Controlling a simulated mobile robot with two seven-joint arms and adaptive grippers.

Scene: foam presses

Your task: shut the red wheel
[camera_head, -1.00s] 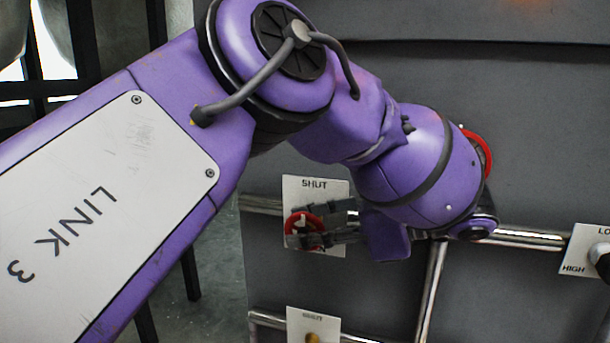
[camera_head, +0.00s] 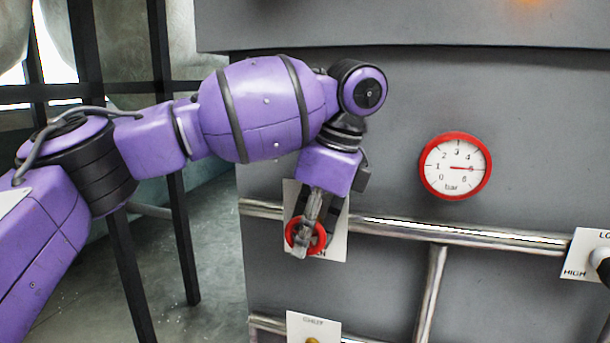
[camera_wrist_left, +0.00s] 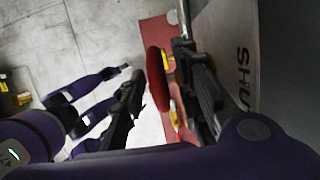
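The red wheel (camera_head: 292,240) stands in front of a white plate (camera_head: 335,225) on the grey panel. The wrist view shows it edge-on (camera_wrist_left: 158,80), with the word SHUT on the plate beside it. My left gripper (camera_head: 303,245) points down from above and lies across the wheel in the head view. In the left wrist view its two dark fingers (camera_wrist_left: 161,75) are apart, with the rim between them. A gap shows between the rim and the outer finger; contact at the inner finger is unclear. My right gripper is not in view.
A red-rimmed gauge (camera_head: 455,166) is on the panel to the right. Chrome pipes (camera_head: 440,233) run beside the wheel. Another plate (camera_head: 312,327) is below, and a HIGH-marked plate (camera_head: 585,255) is at far right. Dark posts (camera_head: 175,180) stand left.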

